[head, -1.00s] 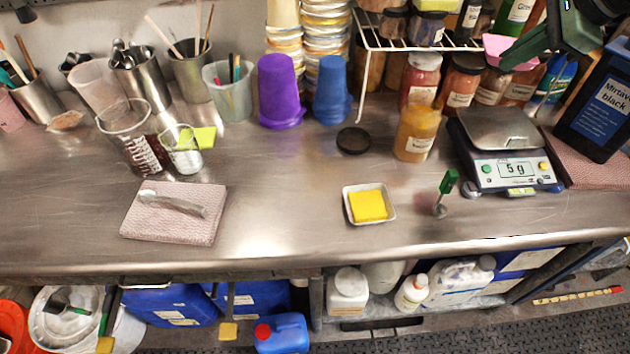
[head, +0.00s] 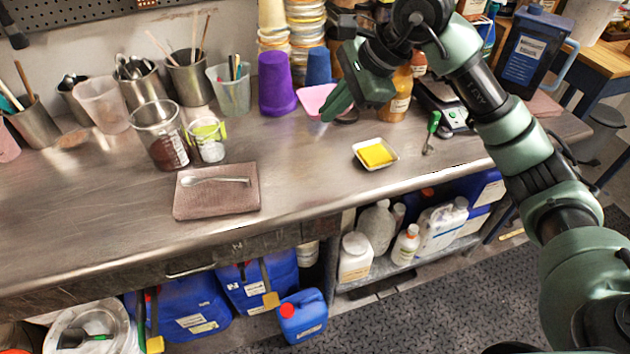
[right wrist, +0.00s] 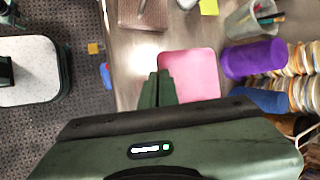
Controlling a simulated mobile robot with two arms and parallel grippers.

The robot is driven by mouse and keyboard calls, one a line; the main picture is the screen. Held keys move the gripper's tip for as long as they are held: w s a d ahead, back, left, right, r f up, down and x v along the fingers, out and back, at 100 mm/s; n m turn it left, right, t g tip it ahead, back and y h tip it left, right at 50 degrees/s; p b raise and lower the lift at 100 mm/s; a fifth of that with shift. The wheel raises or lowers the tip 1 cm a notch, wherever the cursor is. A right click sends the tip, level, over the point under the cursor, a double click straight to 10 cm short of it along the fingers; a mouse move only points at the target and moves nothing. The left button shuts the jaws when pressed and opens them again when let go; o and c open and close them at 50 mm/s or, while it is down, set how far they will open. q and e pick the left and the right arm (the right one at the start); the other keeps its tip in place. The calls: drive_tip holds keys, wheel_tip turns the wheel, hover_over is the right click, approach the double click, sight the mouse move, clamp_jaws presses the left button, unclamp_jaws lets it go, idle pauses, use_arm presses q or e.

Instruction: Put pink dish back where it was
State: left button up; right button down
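The pink dish (head: 315,98) is a shallow square dish in front of the purple cup and blue cup. Part of the dish is hidden behind the fingers. I cannot tell its exact height over the counter. My left gripper is not in view.
A white dish (head: 391,163) with a yellow block stands on the steel counter (head: 310,185). A green-handled tool (head: 433,124) and the scale (head: 440,98) are to the right. The purple cup (head: 277,85) and blue cup (head: 318,66) stand behind. The counter's front middle is clear.

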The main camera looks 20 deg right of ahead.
wheel_tip(320, 180, down, 14)
drive_tip(key=shift+d+f+p, duration=0.1)
drive_tip(key=shift+d+p, duration=0.05)
drive_tip(key=shift+p, duration=0.95)
drive_tip(key=shift+w+f, duration=0.1)
drive_tip(key=shift+f, duration=0.5)
wheel_tip(320, 180, down, 3)
drive_tip(key=shift+f+p, duration=0.1)
drive_tip(key=shift+p, duration=0.3)
drive_tip(key=shift+f, duration=0.2)
drive_tip(key=shift+f+b, duration=0.2)
drive_tip(key=shift+b, duration=0.1)
drive_tip(key=c, duration=2)
unclamp_jaws()
drive_tip(key=shift+r, duration=0.1)
